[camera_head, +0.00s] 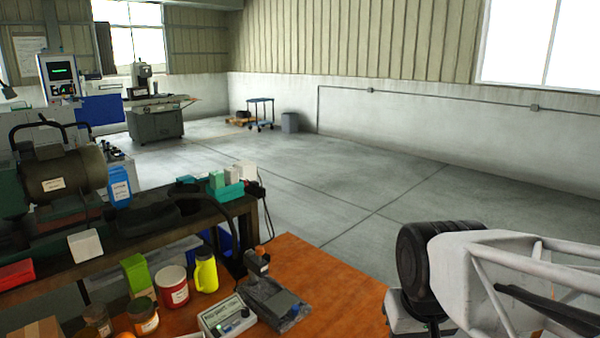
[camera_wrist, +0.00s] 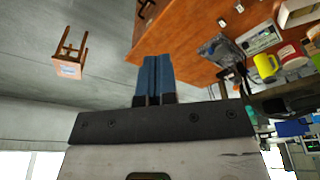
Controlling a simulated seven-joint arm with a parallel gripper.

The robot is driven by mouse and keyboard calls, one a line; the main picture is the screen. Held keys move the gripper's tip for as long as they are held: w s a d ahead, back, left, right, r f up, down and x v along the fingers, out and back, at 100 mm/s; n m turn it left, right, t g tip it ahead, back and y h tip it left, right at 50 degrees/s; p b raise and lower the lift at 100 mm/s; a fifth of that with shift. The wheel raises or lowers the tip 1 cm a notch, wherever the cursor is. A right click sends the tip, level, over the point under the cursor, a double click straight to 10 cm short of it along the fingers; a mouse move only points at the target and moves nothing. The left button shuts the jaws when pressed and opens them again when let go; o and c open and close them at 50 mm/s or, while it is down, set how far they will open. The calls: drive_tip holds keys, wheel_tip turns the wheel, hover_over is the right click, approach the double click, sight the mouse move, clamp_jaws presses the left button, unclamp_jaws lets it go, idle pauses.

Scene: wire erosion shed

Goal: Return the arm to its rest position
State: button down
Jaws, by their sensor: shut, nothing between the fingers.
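My gripper (camera_wrist: 155,78) shows in the wrist view with its two blue fingers together and nothing between them. Past the fingertips lies the edge of an orange-brown wooden table (camera_wrist: 175,45). In the head view my arm (camera_head: 480,265), with a pale lattice frame and a dark round joint, is at the lower right, beside the same table (camera_head: 330,275). I cannot make out my gripper in the head view.
A yellow bottle (camera_head: 206,274), red tub (camera_head: 172,287), grey meter box (camera_head: 228,316) and bagged item (camera_head: 273,303) crowd the table's left side. A dark bench (camera_head: 130,240) with a motor (camera_head: 62,172) stands behind. A wooden stool (camera_wrist: 68,66) is beyond the table. The floor behind is open.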

drive_tip(key=s, duration=0.1)
drive_tip(key=s+d, duration=0.1)
drive_tip(key=s, duration=0.1)
drive_tip(key=shift+s+d+f+m, duration=0.15)
drive_tip(key=shift+s+d+m, duration=0.05)
drive_tip(key=shift+d+m, duration=0.1)
